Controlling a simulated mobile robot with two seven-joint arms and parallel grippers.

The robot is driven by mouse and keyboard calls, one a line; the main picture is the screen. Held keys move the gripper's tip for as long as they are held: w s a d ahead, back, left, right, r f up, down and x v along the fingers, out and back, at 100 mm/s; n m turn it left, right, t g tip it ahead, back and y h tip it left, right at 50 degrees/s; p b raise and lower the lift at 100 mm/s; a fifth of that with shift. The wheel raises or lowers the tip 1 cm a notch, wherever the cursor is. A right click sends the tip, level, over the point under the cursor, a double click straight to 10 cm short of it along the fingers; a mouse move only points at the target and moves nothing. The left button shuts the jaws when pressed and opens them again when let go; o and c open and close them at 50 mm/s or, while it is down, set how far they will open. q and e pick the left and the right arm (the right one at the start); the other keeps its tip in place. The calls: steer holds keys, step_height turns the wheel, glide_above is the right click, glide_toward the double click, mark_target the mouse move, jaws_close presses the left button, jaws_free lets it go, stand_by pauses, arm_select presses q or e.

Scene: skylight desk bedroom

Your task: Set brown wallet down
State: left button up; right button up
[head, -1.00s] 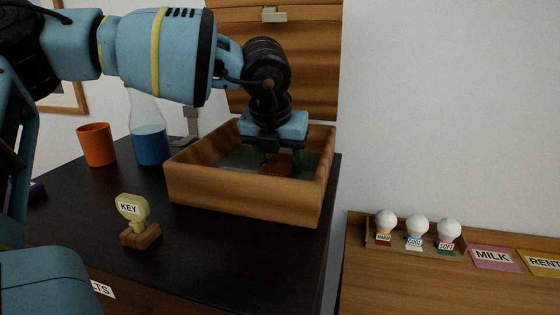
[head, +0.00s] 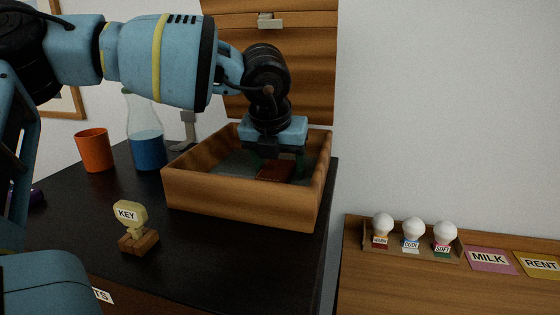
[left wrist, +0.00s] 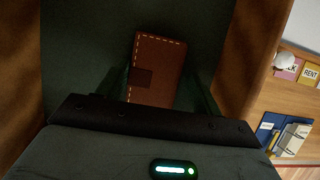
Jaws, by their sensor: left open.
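The brown wallet (head: 275,171) lies inside the open wooden box (head: 240,199) on the dark desk. In the left wrist view the wallet (left wrist: 157,68) shows light stitching and rests on the box's dark green lining (left wrist: 80,50). My left gripper (head: 280,160) is open and reaches down into the box, its fingers spread to either side of the wallet. The gripper hides part of the wallet in both views. My right gripper is not in view.
The box's raised lid (head: 290,75) stands behind my left arm. An orange cup (head: 95,151), a blue-filled flask (head: 149,148) and a key stand (head: 136,228) are left of the box. A lower wooden surface at right holds several labelled bulbs and cards (head: 489,260).

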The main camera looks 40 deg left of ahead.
arm_select(q)
steer(key=v, duration=1.2)
steer(key=shift+a+r, duration=0.2)
steer(key=shift+a, duration=0.05)
steer(key=shift+s, duration=0.1)
